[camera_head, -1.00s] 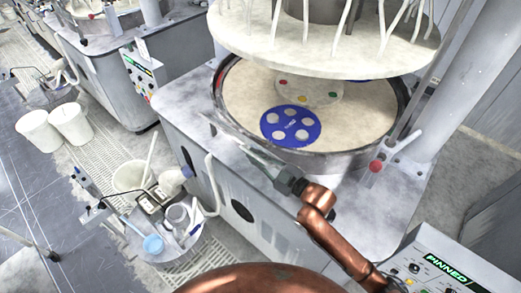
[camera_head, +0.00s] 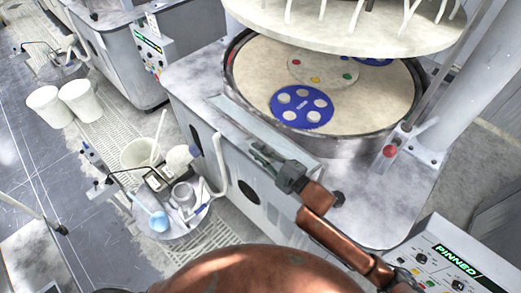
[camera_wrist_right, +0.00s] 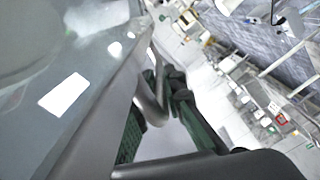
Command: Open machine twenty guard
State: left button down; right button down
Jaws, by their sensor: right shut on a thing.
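The machine with the round polishing platen (camera_head: 250,80) stands in front of me. A narrow, pale, see-through guard panel (camera_head: 236,112) runs along the platen's near edge. My right gripper (camera_head: 260,151) reaches in from the lower right, at the guard's near side. In the right wrist view its dark fingers (camera_wrist_right: 165,98) are shut at the edge of a glossy grey panel (camera_wrist_right: 85,75), which seems to be the guard. The exact contact is partly hidden by the fingers. My left gripper is not in view.
A blue carrier disc (camera_head: 302,107) lies on the platen under the raised upper plate (camera_head: 350,30). A red knob (camera_head: 390,151) sits right of the platen. A control panel (camera_head: 445,262) is at lower right. A cart with containers (camera_head: 180,222) stands left of the machine.

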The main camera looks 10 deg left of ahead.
jog(key=shift+r, duration=0.1)
jog(key=c, duration=2)
grip_release()
jog(key=shift+d, duration=0.1)
jog(key=v, duration=1.2)
jog(key=shift+c, duration=0.2)
